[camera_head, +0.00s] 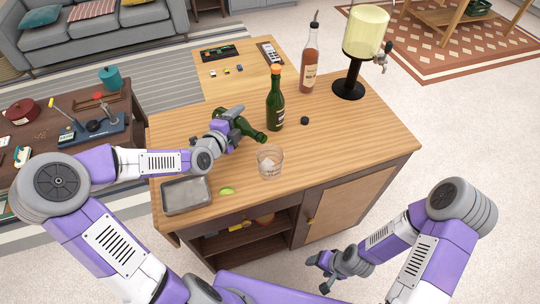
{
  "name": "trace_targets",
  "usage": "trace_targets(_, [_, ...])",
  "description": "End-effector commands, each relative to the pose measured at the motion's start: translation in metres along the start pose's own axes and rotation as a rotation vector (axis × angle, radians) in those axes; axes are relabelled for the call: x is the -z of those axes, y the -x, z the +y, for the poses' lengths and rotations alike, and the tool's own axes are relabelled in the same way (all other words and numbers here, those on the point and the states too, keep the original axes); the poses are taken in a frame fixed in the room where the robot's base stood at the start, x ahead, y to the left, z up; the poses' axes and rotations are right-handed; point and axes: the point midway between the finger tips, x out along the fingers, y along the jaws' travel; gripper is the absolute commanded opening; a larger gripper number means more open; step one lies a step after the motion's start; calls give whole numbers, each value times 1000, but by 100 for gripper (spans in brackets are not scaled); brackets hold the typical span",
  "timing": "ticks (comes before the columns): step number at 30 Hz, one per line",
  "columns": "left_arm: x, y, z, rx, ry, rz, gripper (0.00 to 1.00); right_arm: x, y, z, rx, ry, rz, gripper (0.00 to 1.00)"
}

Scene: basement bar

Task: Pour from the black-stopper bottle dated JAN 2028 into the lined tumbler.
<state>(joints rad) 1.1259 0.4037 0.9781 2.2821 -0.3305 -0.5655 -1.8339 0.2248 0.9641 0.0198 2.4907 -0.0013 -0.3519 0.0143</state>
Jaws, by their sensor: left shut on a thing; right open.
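My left gripper (227,126) is shut on a dark green bottle (245,129) above the wooden counter. The bottle is tipped well over, with its neck pointing down and right toward the tumbler. Its mouth appears just behind and left of the tumbler's rim; no stream can be made out. The clear tumbler (270,162) stands upright on the counter; its line is too small to make out. A small black stopper (304,120) lies loose on the counter. No date is readable on the held bottle. My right gripper (322,262) is open and empty, low in front of the counter.
Close behind the tumbler stands a green bottle with an orange top (275,100). An amber bottle with a pourer (310,60) and a drink dispenser (365,35) stand farther back. A metal tray (187,207) and lime wedge (227,190) lie front left. The right counter is clear.

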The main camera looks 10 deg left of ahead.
Motion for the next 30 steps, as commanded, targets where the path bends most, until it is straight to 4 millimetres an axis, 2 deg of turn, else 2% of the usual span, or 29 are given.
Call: trace_targets(30, [11, 6, -16, 54, -125, -17, 7, 1, -18, 7, 0, 0, 0, 67])
